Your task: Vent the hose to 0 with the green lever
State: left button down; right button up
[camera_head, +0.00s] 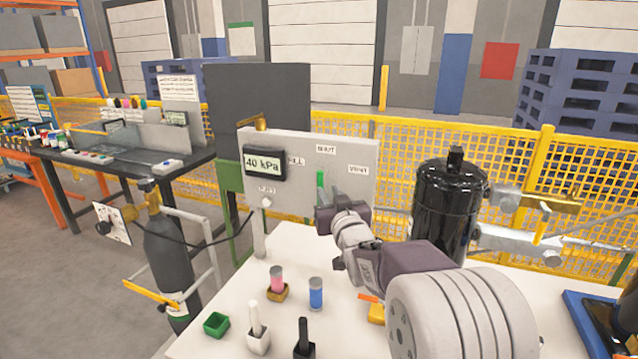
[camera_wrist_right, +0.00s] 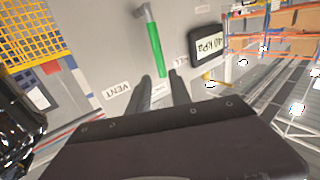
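The grey panel (camera_head: 300,205) carries a display (camera_head: 265,162) reading 40 kPa and the labels FILL, SHUT and VENT. The green lever (camera_head: 321,186) stands about upright under the SHUT label (camera_head: 326,149). In the right wrist view the green lever (camera_wrist_right: 156,48) has its free end between my fingertips, pointing at the middle label, with VENT (camera_wrist_right: 118,92) to the left. My right gripper (camera_wrist_right: 161,76) is open, its fingers either side of the lever's end; I cannot tell whether they touch it. It partly hides the panel in the head view. My left gripper is not in view.
A black tank (camera_head: 447,215) stands right of my right arm. A dark gas cylinder (camera_head: 168,250) stands left of the white table (camera_head: 215,345). Small coloured holders, including a green one (camera_head: 216,324), stand on the table's front. A yellow mesh fence (camera_head: 395,150) runs behind.

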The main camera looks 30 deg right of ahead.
aim_at(321, 181)
jog(key=p+x, duration=0.1)
jog(key=x, duration=0.8)
jog(key=shift+a+f, duration=0.1)
jog(key=shift+a, duration=0.05)
grip_shut()
dwell(1.0)
